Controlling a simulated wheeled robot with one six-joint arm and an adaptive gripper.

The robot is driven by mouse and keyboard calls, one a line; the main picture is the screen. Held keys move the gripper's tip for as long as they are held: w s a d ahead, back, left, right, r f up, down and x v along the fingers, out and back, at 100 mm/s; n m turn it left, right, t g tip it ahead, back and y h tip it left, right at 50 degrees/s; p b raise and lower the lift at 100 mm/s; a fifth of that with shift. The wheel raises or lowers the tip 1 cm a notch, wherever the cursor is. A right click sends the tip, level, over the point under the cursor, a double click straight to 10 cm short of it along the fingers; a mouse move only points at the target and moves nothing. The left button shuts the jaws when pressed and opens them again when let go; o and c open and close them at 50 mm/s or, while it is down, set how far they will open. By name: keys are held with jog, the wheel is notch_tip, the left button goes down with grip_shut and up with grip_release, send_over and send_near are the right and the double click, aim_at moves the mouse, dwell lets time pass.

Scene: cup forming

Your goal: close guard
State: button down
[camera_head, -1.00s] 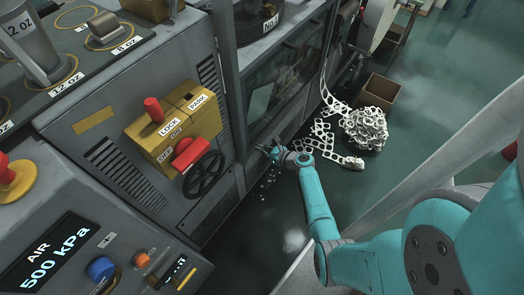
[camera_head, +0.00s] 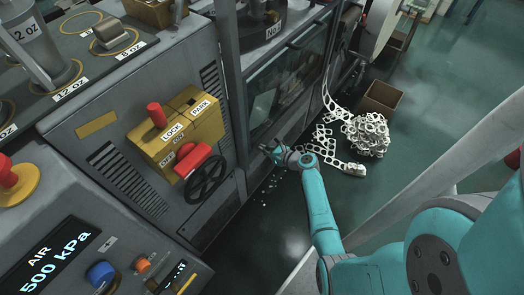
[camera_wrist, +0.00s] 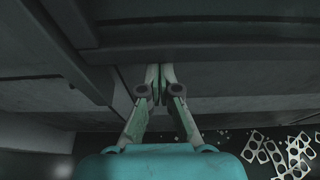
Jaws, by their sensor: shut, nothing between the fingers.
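The guard looks to be the dark-framed window panel (camera_head: 290,85) on the front of the machine in the head view. I cannot tell whether it is fully down. My gripper (camera_head: 264,149) is at the lower left of this panel, close to the machine front. In the wrist view my gripper (camera_wrist: 153,74) has its fingers together, with nothing between them. The fingertips point at a dark horizontal ledge (camera_wrist: 210,50) across the machine front. Whether they touch it is unclear.
A yellow block with red handles (camera_head: 175,135) and a black handwheel (camera_head: 207,180) are left of my gripper. A pile of white scrap web (camera_head: 365,135) and a brown box (camera_head: 382,97) are on the floor at right. Small white bits lie below my gripper.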

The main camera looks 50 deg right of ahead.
notch_tip(320, 180, up, 34)
send_over(258, 95)
jog(key=s, duration=0.1)
jog(key=shift+s+d+r, duration=0.1)
jog(key=shift+s+r, duration=0.1)
jog(key=shift+r, duration=0.1)
notch_tip(258, 95, down, 5)
jog(key=shift+f, duration=0.1)
jog(key=v, duration=1)
jog(key=shift+s, duration=0.1)
